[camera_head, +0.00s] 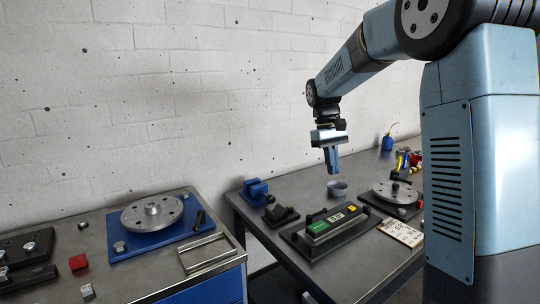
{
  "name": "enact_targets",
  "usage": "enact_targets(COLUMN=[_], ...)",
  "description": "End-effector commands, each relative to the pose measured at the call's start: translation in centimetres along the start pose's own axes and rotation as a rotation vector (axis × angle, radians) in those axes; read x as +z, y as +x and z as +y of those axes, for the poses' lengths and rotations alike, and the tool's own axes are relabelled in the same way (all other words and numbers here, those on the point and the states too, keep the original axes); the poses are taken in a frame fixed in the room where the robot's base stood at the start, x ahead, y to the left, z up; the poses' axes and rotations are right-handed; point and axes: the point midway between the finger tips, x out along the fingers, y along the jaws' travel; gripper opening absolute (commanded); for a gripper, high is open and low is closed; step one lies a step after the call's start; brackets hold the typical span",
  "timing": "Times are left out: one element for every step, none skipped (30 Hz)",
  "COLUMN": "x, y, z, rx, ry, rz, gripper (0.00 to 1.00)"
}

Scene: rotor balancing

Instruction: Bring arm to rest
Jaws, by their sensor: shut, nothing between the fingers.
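My gripper (332,162) hangs from my blue arm, pointing down above the right-hand table. Its fingers are together and hold nothing. A small grey cup (337,188) is below its fingertips on the table, and a gap seems to separate them. My arm reaches out from the right side of the picture, bends down at the wrist, and hides part of the wall behind.
The right table (300,185) carries a device with a green display (318,228), a blue vise (256,191), a rotor disc (395,192) and a blue oil can (387,142). The left bench (130,275) bears another disc (152,212) on a blue plate. A gap separates the tables.

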Motion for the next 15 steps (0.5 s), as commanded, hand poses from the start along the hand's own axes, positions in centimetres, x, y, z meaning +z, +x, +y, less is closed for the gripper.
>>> enact_targets(x=[1.6, 2.3, 3.3, 4.0, 4.8, 5.8, 6.5, 7.3, 8.3, 9.0, 9.7, 10.7, 11.4, 12.2, 13.1], y=[-0.6, -0.8, -1.1, -1.3, -1.5, -1.7, -1.9, -2.0, -2.1, -2.2, -2.3, -2.3, -2.4, -2.4, -2.4], z=[0.1, 0.1, 0.1, 0.1, 0.0, 0.0, -0.1, -0.1, -0.2, -0.2, -0.3, -0.4, -0.5, -0.6, -0.7], rx=[-0.001, -0.002, -0.003, -0.003, -0.004, -0.005, -0.005, -0.006, -0.007, -0.008, -0.009, -0.01, -0.01, -0.011, -0.011], ry=[0.014, 0.022, 0.033, 0.042, 0.05, 0.06, 0.068, 0.076, 0.087, 0.095, 0.104, 0.115, 0.123, 0.131, 0.141], rz=[0.029, 0.046, 0.067, 0.084, 0.1, 0.121, 0.138, 0.154, 0.176, 0.192, 0.208, 0.23, 0.247, 0.262, 0.284], gripper=[0.0, 0.0, 0.0, 0.0, 0.0, 0.0, 0.0, 0.0, 0.0, 0.0, 0.0, 0.0, 0.0, 0.0, 0.0])
